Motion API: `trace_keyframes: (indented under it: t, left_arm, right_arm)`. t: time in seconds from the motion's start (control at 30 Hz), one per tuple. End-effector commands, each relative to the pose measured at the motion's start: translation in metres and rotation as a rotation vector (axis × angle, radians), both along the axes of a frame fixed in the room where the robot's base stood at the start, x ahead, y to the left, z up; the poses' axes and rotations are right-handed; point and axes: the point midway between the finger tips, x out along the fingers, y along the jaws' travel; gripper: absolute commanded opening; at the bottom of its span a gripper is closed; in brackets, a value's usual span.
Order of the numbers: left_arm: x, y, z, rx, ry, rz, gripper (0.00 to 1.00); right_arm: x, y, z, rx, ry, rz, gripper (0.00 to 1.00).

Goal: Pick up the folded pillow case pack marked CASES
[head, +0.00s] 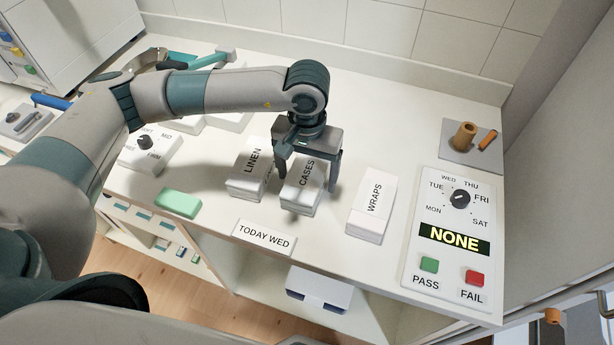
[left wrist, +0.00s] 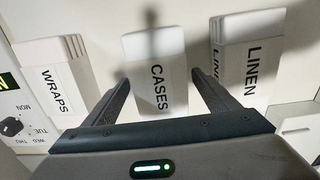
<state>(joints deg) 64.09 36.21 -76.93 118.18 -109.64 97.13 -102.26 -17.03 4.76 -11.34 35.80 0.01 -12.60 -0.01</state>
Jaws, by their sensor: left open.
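The white folded pack marked CASES (head: 301,199) lies on the white counter between the LINEN pack (head: 250,176) and the WRAPS pack (head: 371,207). My left gripper (head: 306,177) is over the CASES pack, pointing down, with its fingers spread to either side. In the left wrist view the CASES pack (left wrist: 155,80) shows between the two open fingers (left wrist: 160,92), with nothing held. How far the fingertips are above the counter is hard to tell. My right gripper is not in view.
The LINEN stack (left wrist: 246,60) and WRAPS stack (left wrist: 58,80) stand close on both sides. A green block (head: 178,203) and a TODAY WED sign (head: 264,237) lie nearer the front edge. A dial panel (head: 450,240) reading NONE, with PASS and FAIL buttons, is at right.

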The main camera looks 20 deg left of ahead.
Motion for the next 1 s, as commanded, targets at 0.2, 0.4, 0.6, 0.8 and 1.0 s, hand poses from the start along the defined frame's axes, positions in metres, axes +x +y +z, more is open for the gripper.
trace_keyframes:
  t: [0.2, 0.4, 0.6, 0.8, 1.0]
  left_arm:
    - [0.0, 0.0, 0.0, 0.0, 0.0, 0.0, 0.78]
    - [0.0, 0.0, 0.0, 0.0, 0.0, 0.0, 0.32]
    - [0.0, 0.0, 0.001, 0.0, 0.0, 0.0, 0.32]
    - [0.001, 0.0, 0.004, 0.0, -0.001, 0.0, 0.32]
    - [0.001, 0.0, 0.021, -0.001, -0.005, -0.001, 0.32]
  right_arm:
    - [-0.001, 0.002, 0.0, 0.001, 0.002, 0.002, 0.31]
    - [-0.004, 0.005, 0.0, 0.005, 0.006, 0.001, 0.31]
    - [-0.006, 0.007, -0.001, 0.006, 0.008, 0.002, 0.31]
    - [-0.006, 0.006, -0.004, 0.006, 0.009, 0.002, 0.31]
    - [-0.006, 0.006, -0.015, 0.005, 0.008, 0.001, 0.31]
